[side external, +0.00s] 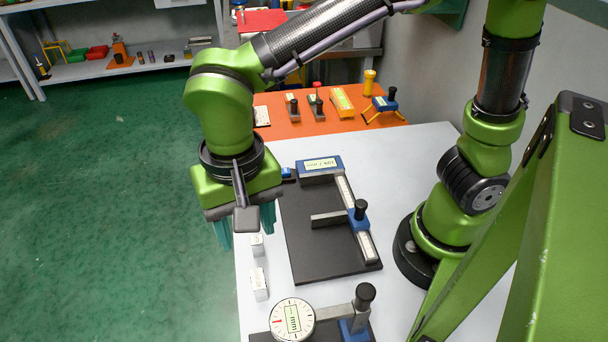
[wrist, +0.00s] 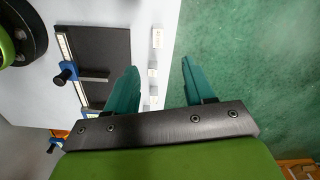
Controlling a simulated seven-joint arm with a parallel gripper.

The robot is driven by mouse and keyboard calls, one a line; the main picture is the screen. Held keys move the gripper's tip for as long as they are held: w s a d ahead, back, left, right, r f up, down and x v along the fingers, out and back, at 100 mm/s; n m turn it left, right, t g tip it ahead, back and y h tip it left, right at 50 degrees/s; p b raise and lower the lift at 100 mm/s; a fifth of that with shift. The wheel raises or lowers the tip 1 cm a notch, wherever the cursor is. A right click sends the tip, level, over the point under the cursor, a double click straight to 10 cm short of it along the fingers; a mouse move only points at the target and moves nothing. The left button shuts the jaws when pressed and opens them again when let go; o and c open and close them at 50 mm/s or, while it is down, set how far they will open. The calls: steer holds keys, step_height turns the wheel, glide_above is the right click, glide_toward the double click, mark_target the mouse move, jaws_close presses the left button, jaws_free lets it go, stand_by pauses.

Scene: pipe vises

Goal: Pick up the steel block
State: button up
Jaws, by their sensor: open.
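Small pale grey, marked blocks stand in a row along the table's left edge; I cannot tell for sure which is the steel block. In the side external view, one block (side external: 257,246) is just below my gripper (side external: 245,226) and another block (side external: 259,284) is nearer the camera. In the wrist view, one block (wrist: 157,38) lies beyond the fingertips, and smaller ones, such as this block (wrist: 153,91), show between the fingers, closer to the left one. My gripper (wrist: 160,65) is open and empty, with teal fingers, above the table edge. It partly hides the row in the side external view.
A black plate with a caliper-like vise (side external: 318,245) lies right of the blocks. A dial gauge (side external: 292,320) with another fixture is at the front. An orange bench (side external: 325,120) with several tools is behind. Left of the table edge is open green floor (side external: 110,210).

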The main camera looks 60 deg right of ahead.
mark_target(257, 279)
steer(key=f, duration=0.5)
steer(key=f+m, duration=0.1)
steer(key=f, duration=0.4)
steer(key=f+m, duration=0.1)
steer(key=f, duration=0.5)
steer(key=shift+w+d+f, duration=0.1)
steer(key=shift+w+d, duration=0.1)
steer(key=shift+d, duration=0.05)
jaws_close()
